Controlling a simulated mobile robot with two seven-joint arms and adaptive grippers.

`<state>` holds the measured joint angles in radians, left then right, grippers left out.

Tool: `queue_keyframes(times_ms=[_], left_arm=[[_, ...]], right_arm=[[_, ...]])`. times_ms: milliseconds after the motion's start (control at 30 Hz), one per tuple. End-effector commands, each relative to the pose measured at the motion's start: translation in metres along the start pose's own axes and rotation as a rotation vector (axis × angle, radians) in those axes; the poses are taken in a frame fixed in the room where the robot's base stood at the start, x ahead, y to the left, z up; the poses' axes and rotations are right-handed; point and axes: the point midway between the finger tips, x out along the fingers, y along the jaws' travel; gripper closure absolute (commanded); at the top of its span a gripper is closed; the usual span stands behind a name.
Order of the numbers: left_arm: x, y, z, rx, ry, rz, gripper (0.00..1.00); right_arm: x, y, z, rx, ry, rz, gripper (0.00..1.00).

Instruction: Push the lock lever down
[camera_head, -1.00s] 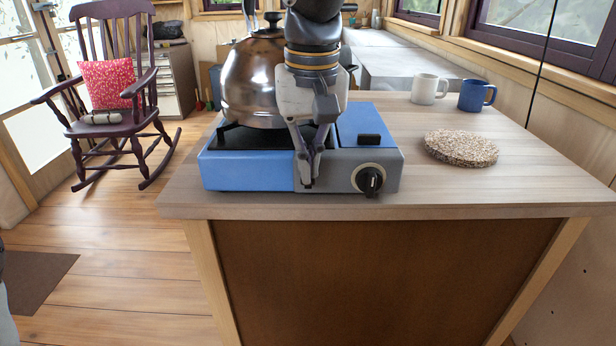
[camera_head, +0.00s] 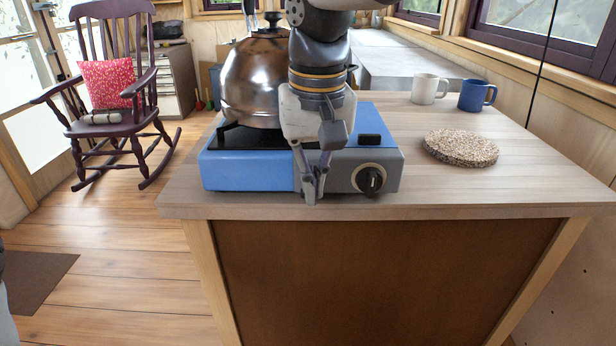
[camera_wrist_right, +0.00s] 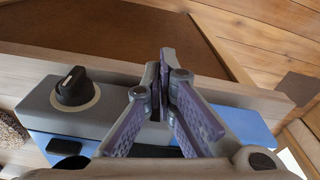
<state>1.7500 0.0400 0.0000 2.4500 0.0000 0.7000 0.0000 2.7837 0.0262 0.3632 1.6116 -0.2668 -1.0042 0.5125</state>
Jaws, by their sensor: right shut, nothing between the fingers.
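The blue and grey camping stove (camera_head: 250,172) stands at the near edge of the wooden counter. Its black knob (camera_head: 369,180) is on the grey front panel and also shows in the right wrist view (camera_wrist_right: 74,88). No lock lever can be made out; the gripper covers the part of the front panel left of the knob. My right gripper (camera_head: 311,200) is shut and empty, fingers pointing down in front of the panel, left of the knob. In the right wrist view the closed fingertips (camera_wrist_right: 165,60) lie over the stove's front edge. My left gripper is not in view.
A steel kettle (camera_head: 254,85) sits on the stove, behind and left of my right arm. A round cork mat (camera_head: 460,147), a white mug (camera_head: 428,89) and a blue mug (camera_head: 476,96) stand on the counter (camera_head: 510,185) to the right. The counter between stove and mat is clear.

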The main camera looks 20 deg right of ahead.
Motion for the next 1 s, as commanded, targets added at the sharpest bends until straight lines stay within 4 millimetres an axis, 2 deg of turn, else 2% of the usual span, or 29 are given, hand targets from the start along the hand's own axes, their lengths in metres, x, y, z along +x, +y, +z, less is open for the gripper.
queue_keyframes(times_ms=[167,400,600,733,1000], left_arm=[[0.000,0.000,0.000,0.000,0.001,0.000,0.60],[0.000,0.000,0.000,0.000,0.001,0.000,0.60],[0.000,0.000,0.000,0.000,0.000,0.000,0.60],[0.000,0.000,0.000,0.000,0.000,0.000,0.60],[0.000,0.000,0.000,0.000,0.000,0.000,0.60]], right_arm=[[-0.023,0.000,-0.001,0.000,0.007,-0.001,1.00],[-0.080,0.000,-0.001,0.000,0.005,-0.001,1.00],[-0.111,0.000,-0.001,0.000,0.003,0.000,1.00],[-0.119,0.000,0.000,0.000,0.001,-0.001,1.00],[-0.120,0.000,0.000,0.000,0.000,0.000,1.00]])
